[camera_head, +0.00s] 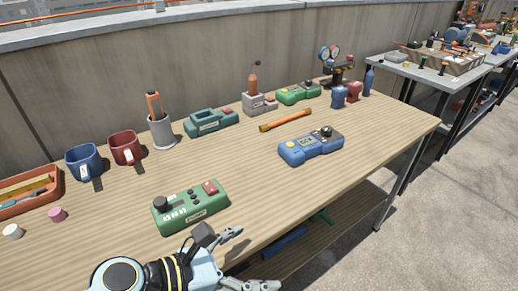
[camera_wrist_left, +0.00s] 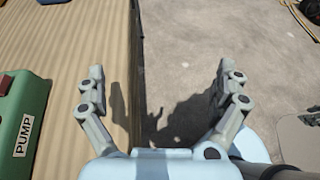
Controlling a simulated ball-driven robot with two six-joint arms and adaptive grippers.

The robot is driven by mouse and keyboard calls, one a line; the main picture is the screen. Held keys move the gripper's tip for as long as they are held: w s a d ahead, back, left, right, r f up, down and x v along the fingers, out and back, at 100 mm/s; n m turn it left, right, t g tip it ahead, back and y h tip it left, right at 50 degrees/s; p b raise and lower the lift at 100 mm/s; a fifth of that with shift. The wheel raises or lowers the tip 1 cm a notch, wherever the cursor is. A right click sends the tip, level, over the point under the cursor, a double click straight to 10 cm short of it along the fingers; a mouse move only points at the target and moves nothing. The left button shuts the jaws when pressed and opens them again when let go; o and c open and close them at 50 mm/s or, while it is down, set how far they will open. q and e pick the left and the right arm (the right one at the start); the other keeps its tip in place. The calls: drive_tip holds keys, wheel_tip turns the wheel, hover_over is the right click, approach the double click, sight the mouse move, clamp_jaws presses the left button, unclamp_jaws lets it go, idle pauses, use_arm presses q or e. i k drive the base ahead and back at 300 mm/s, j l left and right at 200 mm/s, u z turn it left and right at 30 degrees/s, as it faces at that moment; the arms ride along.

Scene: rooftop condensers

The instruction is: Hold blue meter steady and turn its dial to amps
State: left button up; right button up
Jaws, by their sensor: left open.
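The blue meter (camera_head: 311,147) lies on the wooden table (camera_head: 240,160), right of the middle in the head view. It has a yellow round part at its left end, a small display and a dark dial (camera_head: 326,131) at its right end. My left gripper (camera_head: 243,258) is open and empty at the table's front edge, in front of the green box and well short of the meter. In the left wrist view its two fingers (camera_wrist_left: 163,88) stand wide apart over the table edge and the floor. My right gripper is in neither view.
A green box (camera_head: 190,207) with a knob, labelled PUMP in the wrist view (camera_wrist_left: 22,130), lies near my left gripper. An orange-yellow rod (camera_head: 286,120) lies behind the meter. Mugs, a tool holder (camera_head: 161,131) and other devices line the back. Bare wood lies between box and meter.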

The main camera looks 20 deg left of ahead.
sight(325, 131)
drive_tip(key=i+j, duration=0.25)
drive_tip(key=i, duration=0.2)
drive_tip(key=i+j, duration=0.25)
drive_tip(key=i, duration=0.25)
